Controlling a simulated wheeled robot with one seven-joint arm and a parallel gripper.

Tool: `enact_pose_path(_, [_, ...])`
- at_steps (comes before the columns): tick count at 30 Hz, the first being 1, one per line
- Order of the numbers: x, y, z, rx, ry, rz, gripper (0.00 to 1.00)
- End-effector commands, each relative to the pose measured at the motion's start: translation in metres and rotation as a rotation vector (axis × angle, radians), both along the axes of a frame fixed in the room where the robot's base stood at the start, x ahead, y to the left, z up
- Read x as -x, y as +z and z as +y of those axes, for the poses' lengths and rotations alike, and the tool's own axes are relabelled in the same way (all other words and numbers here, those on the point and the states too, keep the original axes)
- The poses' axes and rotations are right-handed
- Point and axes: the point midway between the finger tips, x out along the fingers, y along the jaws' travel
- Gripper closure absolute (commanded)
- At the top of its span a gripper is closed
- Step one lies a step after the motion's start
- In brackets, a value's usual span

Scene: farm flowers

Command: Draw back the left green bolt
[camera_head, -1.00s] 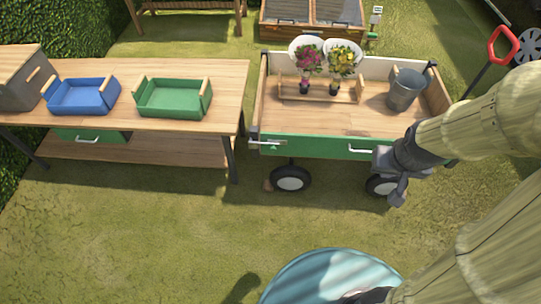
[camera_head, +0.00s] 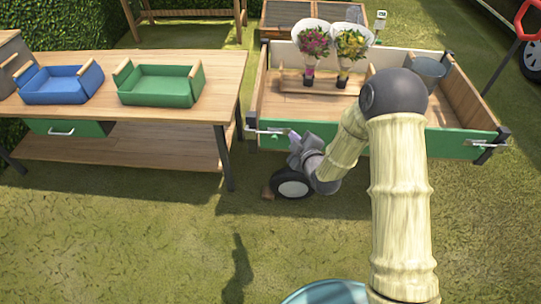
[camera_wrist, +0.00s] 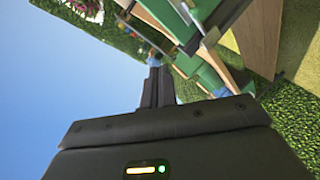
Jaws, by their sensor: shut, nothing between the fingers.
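The wagon has a green front panel (camera_head: 350,147). The left bolt (camera_head: 269,132), a pale metal bar, lies across the panel's left end by the dark corner post. My gripper (camera_head: 296,140) is just right of this bolt, in front of the panel, and looks apart from it. In the wrist view my gripper's dark fingers (camera_wrist: 157,80) are together with nothing between them. Green boards show beside them there, but I cannot clearly make out the bolt. The right bolt (camera_head: 487,144) sits at the panel's other end.
A wooden table (camera_head: 225,85) with a blue tray (camera_head: 62,92) and a green tray (camera_head: 160,92) stands close to the wagon's left. A wheel (camera_head: 292,188) is below my gripper. Two bouquets and a bucket (camera_head: 428,73) are in the wagon. The grass in front is open.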

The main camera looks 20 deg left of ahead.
Motion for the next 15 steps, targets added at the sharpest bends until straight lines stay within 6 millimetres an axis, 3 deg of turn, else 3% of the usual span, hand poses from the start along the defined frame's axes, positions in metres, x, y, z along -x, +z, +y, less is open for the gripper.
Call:
enact_pose_path(1, [0.003, -0.034, 0.013, -0.006, 0.027, -0.051, 1.0])
enact_pose_path(6, [0.017, -0.085, 0.047, -0.036, 0.084, -0.263, 1.0])
enact_pose_path(10, [0.028, -0.107, 0.06, -0.056, 0.092, -0.38, 1.0])
enact_pose_path(15, [0.033, -0.11, 0.065, -0.067, 0.09, -0.439, 1.0])
